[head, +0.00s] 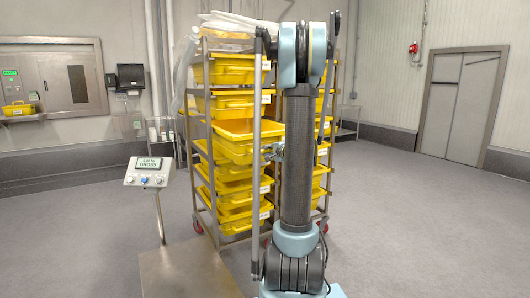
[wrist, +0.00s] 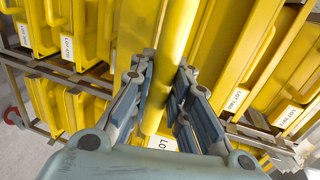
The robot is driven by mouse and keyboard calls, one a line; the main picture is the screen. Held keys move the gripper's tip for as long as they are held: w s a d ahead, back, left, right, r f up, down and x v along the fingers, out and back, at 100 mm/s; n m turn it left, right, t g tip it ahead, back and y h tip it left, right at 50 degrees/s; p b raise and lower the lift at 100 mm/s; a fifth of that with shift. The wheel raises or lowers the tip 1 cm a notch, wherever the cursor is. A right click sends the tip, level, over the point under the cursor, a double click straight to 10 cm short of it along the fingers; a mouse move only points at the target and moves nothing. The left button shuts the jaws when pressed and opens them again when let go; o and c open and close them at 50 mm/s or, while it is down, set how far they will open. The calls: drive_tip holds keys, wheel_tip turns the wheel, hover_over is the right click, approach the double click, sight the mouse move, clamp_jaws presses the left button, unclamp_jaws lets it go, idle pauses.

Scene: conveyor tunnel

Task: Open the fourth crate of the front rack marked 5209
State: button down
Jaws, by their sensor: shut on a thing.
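The front rack (head: 206,120) is a metal frame holding a stack of yellow crates. My gripper (head: 273,151) is at the front of a yellow crate (head: 238,148) about mid-height, which seems to stick out past its neighbours. A white label (wrist: 162,143) starting "LOT" shows between the fingers; the rest is hidden. I cannot read 5209 anywhere. My arm hides part of the rack.
More yellow crates (head: 321,179) stand to the right behind my arm. A control pedestal (head: 147,171) stands left of the rack. Clear plastic wrap (head: 232,24) lies over the rack top. A grey door (head: 461,105) is at the right. The floor at right is clear.

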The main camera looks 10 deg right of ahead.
drive_tip(key=shift+s+d, duration=0.1)
drive_tip(key=shift+s, duration=0.2)
drive_tip(key=c, duration=1.5)
unclamp_jaws()
drive_tip(key=v, duration=1.1)
drive_tip(key=shift+s+d, duration=0.15)
drive_tip(key=shift+s, duration=0.25)
